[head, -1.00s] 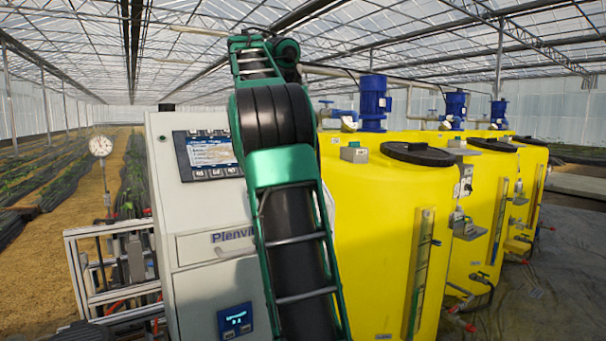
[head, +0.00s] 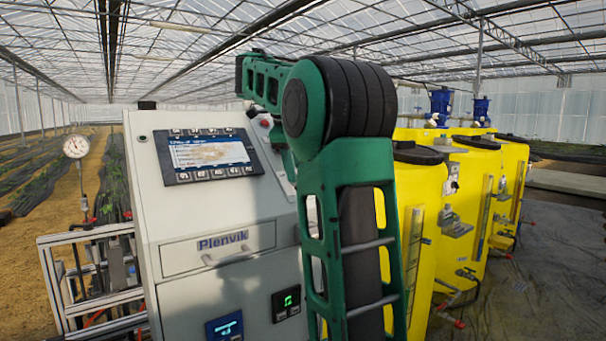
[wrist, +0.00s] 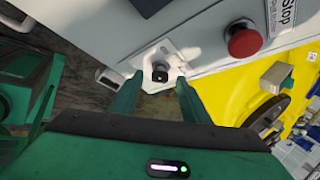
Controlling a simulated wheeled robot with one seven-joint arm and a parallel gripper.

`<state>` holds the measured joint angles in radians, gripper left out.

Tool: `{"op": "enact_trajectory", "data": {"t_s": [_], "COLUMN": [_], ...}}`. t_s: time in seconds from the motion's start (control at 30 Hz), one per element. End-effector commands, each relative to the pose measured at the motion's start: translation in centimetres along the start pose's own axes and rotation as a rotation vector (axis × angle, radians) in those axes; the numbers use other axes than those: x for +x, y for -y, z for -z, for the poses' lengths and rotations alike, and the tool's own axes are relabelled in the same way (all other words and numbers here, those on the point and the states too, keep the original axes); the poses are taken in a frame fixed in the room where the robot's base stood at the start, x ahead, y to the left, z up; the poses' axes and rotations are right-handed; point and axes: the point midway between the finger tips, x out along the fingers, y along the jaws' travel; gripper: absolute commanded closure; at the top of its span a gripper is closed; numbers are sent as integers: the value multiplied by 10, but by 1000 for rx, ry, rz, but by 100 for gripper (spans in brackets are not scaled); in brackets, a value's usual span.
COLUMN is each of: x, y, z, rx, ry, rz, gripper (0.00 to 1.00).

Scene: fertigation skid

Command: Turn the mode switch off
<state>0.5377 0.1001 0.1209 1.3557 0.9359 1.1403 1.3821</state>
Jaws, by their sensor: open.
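In the wrist view, a small dark round knob (wrist: 160,74), which looks like the mode switch, sits on a pale plate on the cabinet face. Which way it is set is too small to tell. My gripper (wrist: 160,92) is open, with its two green fingers apart and the knob showing between their tips. I cannot tell whether either finger touches it. The head view does not show the gripper or the knob, as my arm blocks that part of the cabinet (head: 210,215).
A red stop button (wrist: 243,40) stands out to the right of the knob in the wrist view. A bar handle (wrist: 110,78) is on the left. Yellow tanks (head: 425,190) stand right of the cabinet, and a display panel (head: 208,155) is on its front.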

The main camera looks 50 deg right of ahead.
Motion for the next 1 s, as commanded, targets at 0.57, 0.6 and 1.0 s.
{"op": "enact_trajectory", "data": {"t_s": [0.57, 0.6, 1.0], "x": [16, 16, 16], "y": [-8, -8, -9], "z": [-10, -10, -10], "rx": [-14, -15, -32], "ry": [8, 8, 9], "rz": [0, 0, 11], "gripper": [63, 72, 99]}}
